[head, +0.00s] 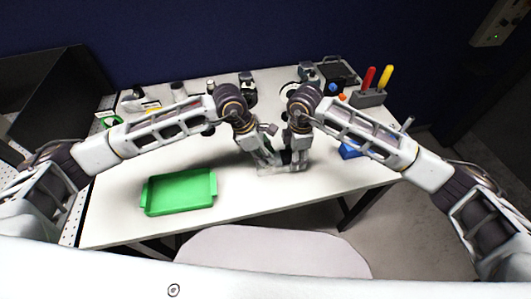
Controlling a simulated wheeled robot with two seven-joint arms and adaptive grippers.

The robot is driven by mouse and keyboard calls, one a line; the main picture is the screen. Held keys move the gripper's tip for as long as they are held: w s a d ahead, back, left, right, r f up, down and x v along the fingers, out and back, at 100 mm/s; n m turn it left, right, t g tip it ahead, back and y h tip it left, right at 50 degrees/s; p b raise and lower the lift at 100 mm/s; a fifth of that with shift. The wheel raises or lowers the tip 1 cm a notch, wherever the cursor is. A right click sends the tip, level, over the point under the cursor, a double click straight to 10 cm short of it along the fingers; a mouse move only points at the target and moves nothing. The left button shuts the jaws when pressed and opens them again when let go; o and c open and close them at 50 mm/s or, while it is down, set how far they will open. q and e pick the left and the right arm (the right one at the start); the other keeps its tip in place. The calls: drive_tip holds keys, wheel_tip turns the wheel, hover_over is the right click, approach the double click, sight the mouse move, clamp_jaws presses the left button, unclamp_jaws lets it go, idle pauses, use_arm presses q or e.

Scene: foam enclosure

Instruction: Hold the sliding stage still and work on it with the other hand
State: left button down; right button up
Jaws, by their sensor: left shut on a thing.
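The sliding stage (284,170) is a small, pale grey piece low on the white table, just right of the middle in the head view. Both grippers cover most of it. My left gripper (268,158) points down at its left side and is shut on it. My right gripper (298,156) points down at its right side, close beside the left one. The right fingertips are small and partly hidden, so I cannot tell whether they are open or shut. A small dark part shows between the two grippers.
A green tray (180,192) lies empty at the front left. A blue object (350,150) sits behind my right forearm. A grey holder (368,98) with red and yellow handles stands at the back right. Several small items line the back edge.

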use_arm(q)
drive_tip(key=n+t, duration=0.1)
drive_tip(key=n, duration=0.4)
drive_tip(key=shift+s+t+y, duration=0.1)
drive_tip(key=shift+t+y, duration=0.2)
drive_tip(key=shift+t, duration=0.1)
drive_tip(key=n+t+y, duration=0.1)
drive_tip(key=n, duration=0.4)
drive_tip(key=shift+d, duration=0.1)
drive_tip(key=n+y, duration=0.1)
drive_tip(key=n, duration=0.1)
drive_tip(key=n+t+y, duration=0.1)
drive_tip(key=n, duration=0.2)
drive_tip(key=shift+d+n, duration=0.1)
drive_tip(key=shift+n, duration=0.2)
drive_tip(key=shift+n+y, duration=1.1)
drive_tip(key=shift+n, duration=1.4)
drive_tip(key=c, duration=1.2)
unclamp_jaws()
drive_tip(key=shift+c, duration=0.2)
